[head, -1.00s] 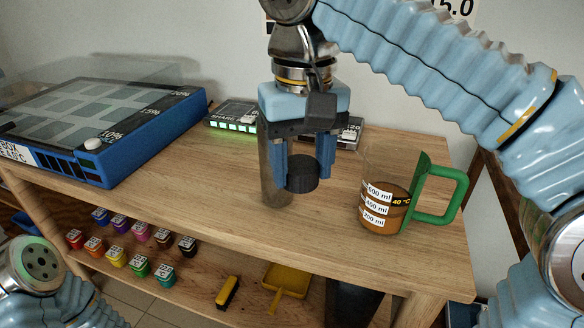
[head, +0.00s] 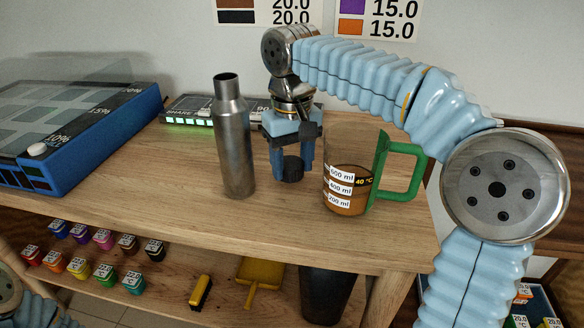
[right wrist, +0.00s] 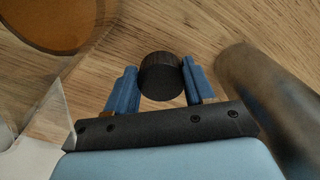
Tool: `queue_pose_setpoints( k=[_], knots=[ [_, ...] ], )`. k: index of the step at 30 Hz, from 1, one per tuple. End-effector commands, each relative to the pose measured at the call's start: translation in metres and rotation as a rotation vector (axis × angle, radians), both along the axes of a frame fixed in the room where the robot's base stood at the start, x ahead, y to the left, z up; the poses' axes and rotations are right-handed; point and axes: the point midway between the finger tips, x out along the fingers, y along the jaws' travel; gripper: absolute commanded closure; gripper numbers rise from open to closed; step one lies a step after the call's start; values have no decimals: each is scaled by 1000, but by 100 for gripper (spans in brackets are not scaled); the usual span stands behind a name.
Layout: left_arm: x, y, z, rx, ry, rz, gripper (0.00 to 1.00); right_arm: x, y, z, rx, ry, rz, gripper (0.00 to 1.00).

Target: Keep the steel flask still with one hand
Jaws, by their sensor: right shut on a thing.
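The steel flask (head: 234,145) stands upright on the wooden shelf top in the head view, its narrow neck open. In the right wrist view the flask (right wrist: 275,105) is at the right edge, apart from the fingers. My right gripper (head: 291,163) is between the flask and the jug, fingers pointing down. It is shut on a black round cap (right wrist: 160,76), which also shows in the head view (head: 292,172). The cap is low over the wood; I cannot tell whether it touches. Nothing holds the flask. My left gripper is out of view.
A measuring jug (head: 348,203) with brown liquid and a green handle stands close to the right of my right gripper. A blue device (head: 120,130) is at the left. A flat device with green lights (head: 185,122) is behind the flask. Small colored pots sit below.

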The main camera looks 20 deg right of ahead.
Motion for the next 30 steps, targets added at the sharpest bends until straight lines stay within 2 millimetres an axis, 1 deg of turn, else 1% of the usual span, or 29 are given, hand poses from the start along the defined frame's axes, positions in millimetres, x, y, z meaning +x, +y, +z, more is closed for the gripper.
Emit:
queue_pose_setpoints(
  k=[1, 3, 10, 14, 15, 19, 26, 30],
  knots=[
    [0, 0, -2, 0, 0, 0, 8, 0, 0, -7, 0, 0, 0, 83],
    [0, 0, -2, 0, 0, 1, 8, 0, 0, -11, 0, 0, 0, 83],
    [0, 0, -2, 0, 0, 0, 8, 0, 0, -11, 0, -1, 0, 83],
    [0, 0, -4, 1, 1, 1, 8, 0, 0, -15, 0, -1, -1, 83],
    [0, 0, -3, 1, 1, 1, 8, 0, 0, -14, 1, -2, -1, 41],
    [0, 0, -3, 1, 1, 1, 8, 0, 0, -14, 0, -1, -1, 21],
    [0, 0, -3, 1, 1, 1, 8, 0, 0, -14, 0, -1, 0, 21],
    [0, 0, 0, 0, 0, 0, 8, 0, 0, -6, 1, -2, 0, 21]
  ],
)
